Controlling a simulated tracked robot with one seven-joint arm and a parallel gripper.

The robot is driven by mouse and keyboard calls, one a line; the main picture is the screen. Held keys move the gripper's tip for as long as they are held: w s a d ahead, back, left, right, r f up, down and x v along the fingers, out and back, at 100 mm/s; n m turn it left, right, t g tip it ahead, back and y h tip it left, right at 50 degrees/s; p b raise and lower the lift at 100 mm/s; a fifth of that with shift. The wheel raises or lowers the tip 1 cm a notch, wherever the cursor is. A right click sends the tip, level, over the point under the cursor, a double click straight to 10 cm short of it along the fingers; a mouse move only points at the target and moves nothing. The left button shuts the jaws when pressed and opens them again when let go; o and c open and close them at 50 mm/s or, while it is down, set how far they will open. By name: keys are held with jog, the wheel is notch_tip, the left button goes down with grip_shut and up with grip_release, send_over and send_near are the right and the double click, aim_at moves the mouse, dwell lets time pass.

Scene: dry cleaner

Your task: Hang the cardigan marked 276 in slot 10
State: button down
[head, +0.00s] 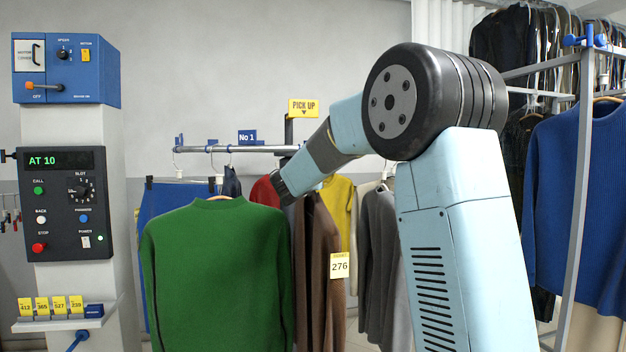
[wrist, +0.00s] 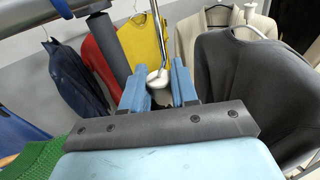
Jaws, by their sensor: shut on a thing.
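The brown cardigan (head: 318,262) hangs under my gripper in the head view, partly behind a green sweater. The tag 276 (head: 340,265) hangs at its right edge. In the wrist view the blue fingers of my gripper (wrist: 158,88) are shut around the white neck of a hanger (wrist: 157,77), whose metal hook rises to the top edge. The cardigan is hidden there. I cannot tell whether the hook touches a rail. The control panel display (head: 58,160) reads AT 10.
The conveyor rail (head: 255,149) carries a No 1 sign (head: 248,137); a PICK UP sign (head: 303,108) stands beside it. A green sweater (head: 218,270) hangs in front. Red, yellow (wrist: 140,42) and dark grey (wrist: 255,85) garments hang close around my gripper. A blue sweater (head: 578,200) hangs right.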

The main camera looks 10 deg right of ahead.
jog(key=c, duration=0.8)
grip_release()
jog(key=v, duration=1.3)
jog(key=shift+s+a+r, duration=0.1)
jog(key=shift+s+a, duration=0.1)
jog(key=shift+s, duration=0.1)
jog(key=shift+s, duration=0.1)
jog(key=shift+s, duration=7.9)
